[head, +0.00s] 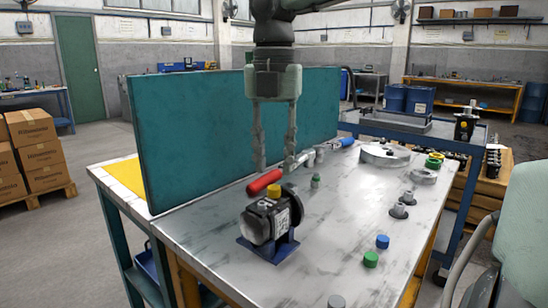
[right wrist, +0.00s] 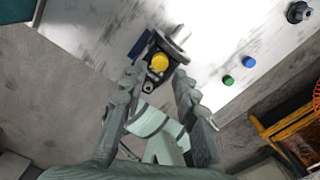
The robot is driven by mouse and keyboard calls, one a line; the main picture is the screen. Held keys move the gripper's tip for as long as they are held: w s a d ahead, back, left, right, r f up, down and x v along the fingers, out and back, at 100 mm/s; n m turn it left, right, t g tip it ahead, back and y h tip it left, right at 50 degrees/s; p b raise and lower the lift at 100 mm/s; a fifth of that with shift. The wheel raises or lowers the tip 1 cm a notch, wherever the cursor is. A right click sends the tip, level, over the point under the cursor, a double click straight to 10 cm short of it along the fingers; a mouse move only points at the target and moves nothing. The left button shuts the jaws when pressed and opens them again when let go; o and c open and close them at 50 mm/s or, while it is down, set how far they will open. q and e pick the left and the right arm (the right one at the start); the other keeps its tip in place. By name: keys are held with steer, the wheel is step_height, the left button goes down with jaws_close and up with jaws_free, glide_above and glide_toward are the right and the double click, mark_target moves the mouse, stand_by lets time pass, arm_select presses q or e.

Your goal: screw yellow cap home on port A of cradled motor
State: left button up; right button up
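The black motor (head: 270,222) lies in a blue cradle (head: 262,250) near the front left of the table. The yellow cap (head: 273,191) sits on top of the motor. I cannot tell how far down it is seated. My right gripper (head: 276,165) hangs above the table with its fingers pointing down. It is open and empty. In the right wrist view the yellow cap (right wrist: 160,62) shows just beyond the gap between the open fingertips (right wrist: 156,82), apart from them. My left gripper is not in view.
A red-handled tool (head: 265,182) lies just behind the motor. Blue (head: 382,241) and green (head: 370,259) caps stand to the right, with grey fittings (head: 399,210) farther back. A teal panel (head: 200,130) stands along the table's back left.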

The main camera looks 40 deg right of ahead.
steer(key=shift+o, duration=0.4)
steer(key=o, duration=0.5)
steer(key=shift+c, duration=0.2)
steer(key=shift+r, duration=0.1)
steer(key=shift+r+p, duration=2.25)
steer(key=shift+r, duration=0.65)
